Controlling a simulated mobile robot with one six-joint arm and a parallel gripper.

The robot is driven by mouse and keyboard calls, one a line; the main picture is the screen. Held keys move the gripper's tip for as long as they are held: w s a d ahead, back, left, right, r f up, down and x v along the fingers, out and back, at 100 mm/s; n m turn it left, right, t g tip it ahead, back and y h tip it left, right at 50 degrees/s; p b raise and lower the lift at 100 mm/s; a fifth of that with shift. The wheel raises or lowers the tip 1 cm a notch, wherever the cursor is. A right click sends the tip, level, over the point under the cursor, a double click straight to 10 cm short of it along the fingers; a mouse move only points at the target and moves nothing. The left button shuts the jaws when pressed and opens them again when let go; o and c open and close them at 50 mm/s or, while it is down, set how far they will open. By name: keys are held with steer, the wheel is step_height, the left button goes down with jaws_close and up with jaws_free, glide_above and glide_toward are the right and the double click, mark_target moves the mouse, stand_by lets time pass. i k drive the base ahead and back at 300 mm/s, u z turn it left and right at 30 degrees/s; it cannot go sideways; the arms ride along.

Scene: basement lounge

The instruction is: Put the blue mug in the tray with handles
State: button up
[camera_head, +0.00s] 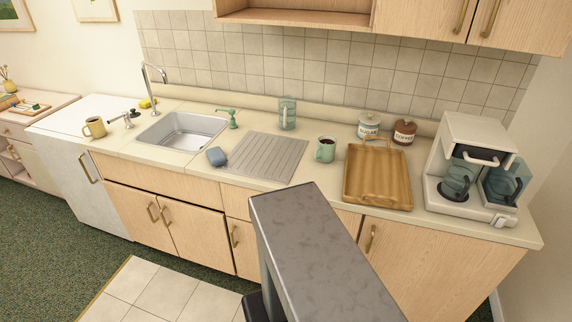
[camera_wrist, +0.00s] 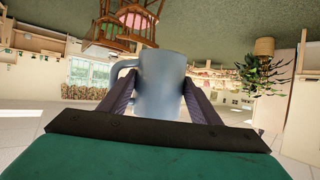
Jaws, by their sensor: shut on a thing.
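The blue mug (camera_wrist: 163,92) is a grey-blue mug in the wrist view, with its handle at the left. My gripper (camera_wrist: 159,82) is shut on it, with one dark finger on each side. The tray with handles (camera_head: 378,185) is a wooden tray on the right part of the counter in the head view. It looks empty. My arm rises in the foreground of the head view, in front of the counter. My gripper and the blue mug do not show in the head view.
A green mug (camera_head: 325,150) stands just left of the tray. A coffee machine (camera_head: 472,178) is to its right, and two jars (camera_head: 403,133) are behind it. A drying board (camera_head: 264,157), a blue sponge-like thing (camera_head: 217,157) and a sink (camera_head: 183,132) lie farther left.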

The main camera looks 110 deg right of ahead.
mark_target(369, 177)
steer(key=u, duration=0.1)
steer(key=k, duration=0.85)
steer(key=z, duration=1.6)
